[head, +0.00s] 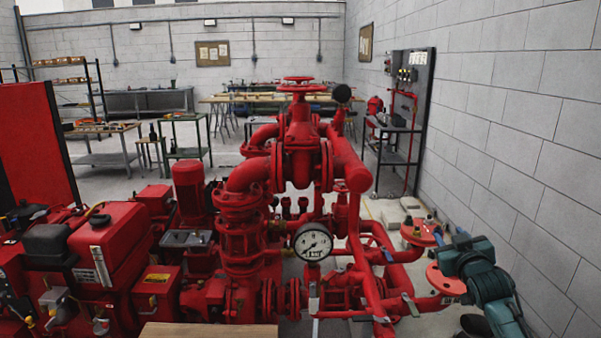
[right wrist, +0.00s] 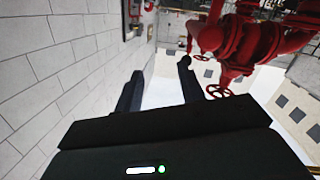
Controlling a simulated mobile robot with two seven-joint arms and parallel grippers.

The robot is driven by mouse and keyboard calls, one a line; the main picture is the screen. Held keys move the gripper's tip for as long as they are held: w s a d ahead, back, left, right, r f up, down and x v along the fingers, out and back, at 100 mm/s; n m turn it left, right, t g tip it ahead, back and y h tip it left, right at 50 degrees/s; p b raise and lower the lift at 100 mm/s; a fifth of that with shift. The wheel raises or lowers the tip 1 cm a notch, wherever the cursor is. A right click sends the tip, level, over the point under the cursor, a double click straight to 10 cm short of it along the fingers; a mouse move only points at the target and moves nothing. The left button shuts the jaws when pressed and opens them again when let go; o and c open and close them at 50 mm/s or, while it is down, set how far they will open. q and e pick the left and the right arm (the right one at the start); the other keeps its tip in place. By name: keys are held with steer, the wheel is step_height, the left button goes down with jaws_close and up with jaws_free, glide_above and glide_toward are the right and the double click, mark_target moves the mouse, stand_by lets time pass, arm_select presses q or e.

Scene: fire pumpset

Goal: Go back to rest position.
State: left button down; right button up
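My right gripper (right wrist: 160,72) shows in the right wrist view, with its two dark fingers standing apart and nothing visible between them. It points along a grey block wall, with red pipework beyond and to the right. In the head view, a dark shape at the bottom right edge may be part of my right arm, but I cannot tell. My left gripper is in neither view. The red fire pumpset (head: 240,240) fills the middle of the head view, with a round white pressure gauge (head: 313,241) at its front and a red handwheel (head: 301,86) on top.
A teal machine (head: 482,275) stands at the right by red flanges. The block wall (head: 530,120) closes off the right side. A red panel (head: 35,145) stands at the left. Workbenches (head: 187,135) are at the back left, with some open floor around them.

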steer(key=s+a+f+n+g+y, duration=0.1)
steer(key=s+a+f+g+y, duration=0.1)
steer(key=s+a+f, duration=0.65)
steer(key=s+a+f+g+y, duration=0.15)
steer(key=s+a+f, duration=0.35)
steer(key=s+f, duration=0.65)
steer(key=s+a+f+g+y, duration=0.1)
steer(key=s+a+f, duration=0.1)
steer(key=s, duration=0.7)
steer(key=s+a+f+g, duration=0.2)
steer(key=s+a, duration=0.3)
steer(key=s, duration=0.5)
steer(key=shift+a+f+m+y, duration=0.25)
steer(key=shift+f+m+y, duration=0.1)
steer(key=shift+f, duration=0.25)
